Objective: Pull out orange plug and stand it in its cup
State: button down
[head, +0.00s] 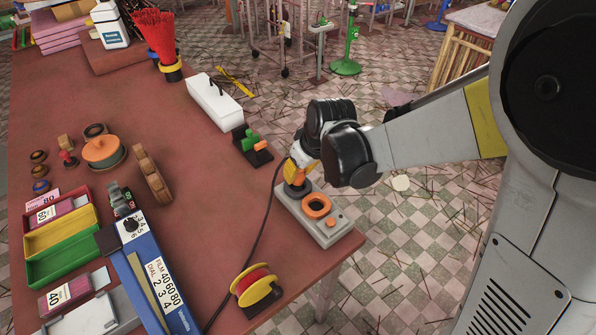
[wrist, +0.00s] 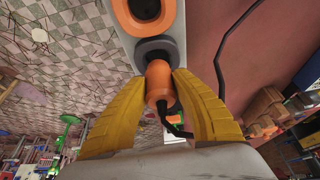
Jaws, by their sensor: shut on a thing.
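The orange plug (wrist: 157,82), with a black cable at its rear, is between the yellow fingers of my gripper (wrist: 165,105), which is shut on it. Its front end meets a dark grey round socket (wrist: 156,48) on a light grey box; I cannot tell how deep it sits. In the head view my gripper (head: 301,165) is above the far end of the box (head: 327,234), and the plug (head: 297,181) is partly hidden by the fingers. An orange round cup (head: 316,206) with a dark opening stands on the box beside the socket.
The box sits at the table's right edge. A small orange knob (head: 331,223) is at its near end. The black cable (head: 259,236) runs across the table past a red and yellow spool (head: 256,288). A black block with green pieces (head: 251,146) stands behind.

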jog(key=shift+f+b, duration=1.15)
jog(key=shift+f, duration=0.25)
jog(key=c, duration=1)
grip_release()
jog(key=shift+c, duration=0.2)
jog(key=v, duration=1.2)
jog(key=s+d+r+m+t+h, duration=0.2)
jog(key=s+d+m, duration=0.4)
jog(key=s+d, duration=0.6)
jog(key=shift+s+d+m+t+h, duration=0.35)
jog(key=shift+s+t, duration=0.25)
jog(key=shift+s, duration=0.35)
